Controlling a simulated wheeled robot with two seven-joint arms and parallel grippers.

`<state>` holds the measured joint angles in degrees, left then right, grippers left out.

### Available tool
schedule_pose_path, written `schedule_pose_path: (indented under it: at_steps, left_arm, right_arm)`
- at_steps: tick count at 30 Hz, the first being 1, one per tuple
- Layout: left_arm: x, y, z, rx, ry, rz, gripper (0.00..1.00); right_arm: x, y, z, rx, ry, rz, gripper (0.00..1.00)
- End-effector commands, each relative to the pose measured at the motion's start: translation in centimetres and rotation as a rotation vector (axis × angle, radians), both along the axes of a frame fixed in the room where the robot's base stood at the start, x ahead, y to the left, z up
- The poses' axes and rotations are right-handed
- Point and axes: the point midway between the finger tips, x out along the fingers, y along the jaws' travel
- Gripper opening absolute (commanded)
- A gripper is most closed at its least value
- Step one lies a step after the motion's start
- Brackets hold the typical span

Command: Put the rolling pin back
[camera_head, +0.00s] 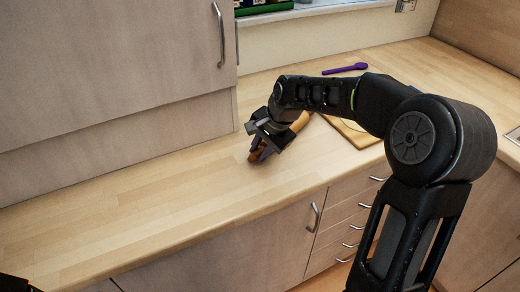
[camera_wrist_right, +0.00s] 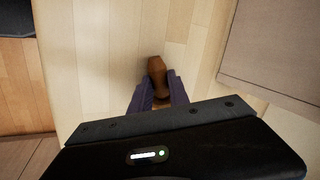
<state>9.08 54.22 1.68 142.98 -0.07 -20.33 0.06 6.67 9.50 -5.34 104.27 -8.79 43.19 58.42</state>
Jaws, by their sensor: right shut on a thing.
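The rolling pin is wooden, with an orange-brown body (camera_head: 299,122) partly hidden behind my right gripper and a darker brown end (camera_head: 257,155) showing past the fingers. My right gripper (camera_head: 263,150) is shut on it, low over the counter. In the right wrist view the brown end (camera_wrist_right: 156,68) sticks out between the two dark fingers of the right gripper (camera_wrist_right: 158,90). I cannot tell whether the pin touches the counter. A dark piece at the lower left corner of the head view may be part of my left arm; its gripper does not show.
The wooden counter (camera_head: 130,200) is clear to the left of the gripper. A cutting board (camera_head: 362,136) lies behind my right arm, with a purple spoon (camera_head: 345,69) farther back. A wall cabinet (camera_head: 110,70) overhangs the left. Drawers (camera_head: 345,215) are below the counter's front edge.

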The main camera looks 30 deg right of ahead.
Motion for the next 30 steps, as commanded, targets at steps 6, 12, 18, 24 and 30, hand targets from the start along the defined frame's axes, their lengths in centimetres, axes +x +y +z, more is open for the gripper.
schedule_pose_path:
  at_steps: [6, 12, 18, 24, 30]
  left_arm:
    - [0.0, 0.0, -0.1, 0.000, 0.000, 0.000, 1.00]
    - [0.0, 0.0, -0.5, 0.000, 0.000, 0.000, 1.00]
    - [0.0, 0.0, -0.9, 0.000, -0.001, 0.000, 1.00]
    - [0.0, 0.0, -0.9, 0.000, -0.001, 0.000, 1.00]
    - [0.0, 0.0, -0.9, 0.000, -0.001, 0.000, 1.00]
  right_arm:
    - [0.1, 0.0, 0.1, -0.001, -0.003, 0.000, 0.00]
    - [0.0, 0.0, -0.6, -0.001, -0.001, 0.000, 0.00]
    - [-0.1, 0.0, -1.4, 0.000, 0.005, 0.000, 0.00]
    - [-0.4, 0.0, -1.8, 0.002, 0.016, -0.001, 0.28]
    - [-0.4, -0.1, -1.9, 0.001, 0.018, 0.000, 0.43]
